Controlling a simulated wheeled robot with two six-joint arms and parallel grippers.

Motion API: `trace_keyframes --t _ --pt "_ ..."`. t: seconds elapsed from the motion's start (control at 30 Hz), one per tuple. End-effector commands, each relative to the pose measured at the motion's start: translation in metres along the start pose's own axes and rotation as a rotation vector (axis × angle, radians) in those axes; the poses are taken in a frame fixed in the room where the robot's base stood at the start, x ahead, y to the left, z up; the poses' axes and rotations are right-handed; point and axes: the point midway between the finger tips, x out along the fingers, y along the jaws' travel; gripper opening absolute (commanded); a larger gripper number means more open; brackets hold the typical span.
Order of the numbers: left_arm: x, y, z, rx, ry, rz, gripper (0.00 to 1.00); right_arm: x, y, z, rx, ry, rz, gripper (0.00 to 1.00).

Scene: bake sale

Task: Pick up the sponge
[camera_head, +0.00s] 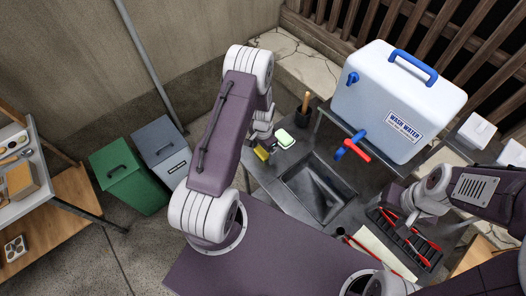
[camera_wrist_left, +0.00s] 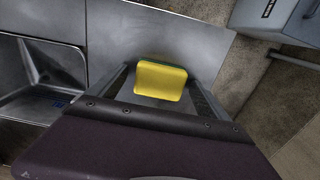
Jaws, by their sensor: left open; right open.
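The sponge (camera_head: 262,153), yellow with a dark green layer, is at the left end of the metal sink counter. In the left wrist view the sponge (camera_wrist_left: 160,81) shows its yellow face between the two fingers of my left gripper (camera_wrist_left: 160,78). The fingers are open, with a gap on each side of the sponge. In the head view my left gripper (camera_head: 262,140) is just above the sponge, and my arm partly hides the area. My right gripper (camera_head: 396,218) is open over the dark rack at the right, away from the sponge.
A metal sink basin (camera_head: 322,187) lies right of the sponge. A small dish with a pale green top (camera_head: 284,139) and a dark cup (camera_head: 306,110) stand close by. A white water tank (camera_head: 395,95) stands behind. Green (camera_head: 128,175) and grey bins (camera_head: 160,146) stand left.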

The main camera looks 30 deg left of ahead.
Motion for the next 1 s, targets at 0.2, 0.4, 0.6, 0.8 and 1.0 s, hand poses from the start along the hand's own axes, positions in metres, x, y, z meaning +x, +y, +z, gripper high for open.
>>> trace_keyframes --t 0.2,0.4,0.6,0.8,1.0 --pt "0.0 0.0 0.0 0.0 0.0 0.0 0.75 0.001 0.0 0.0 0.0 0.0 0.0 0.69" --pt "0.0 0.0 0.0 0.0 0.0 0.0 0.25 0.001 0.0 0.0 0.0 0.0 0.0 0.69" --pt "0.0 0.0 0.0 0.0 0.0 0.0 0.25 0.001 0.0 0.0 0.0 0.0 0.0 0.69" --pt "-0.012 -0.001 -0.001 0.0 0.002 -0.001 0.25 0.005 0.0 0.001 0.0 0.0 0.0 0.69" --pt "-0.045 0.008 -0.008 0.006 0.004 -0.003 0.25 0.016 0.0 0.002 0.0 0.0 0.0 0.69"
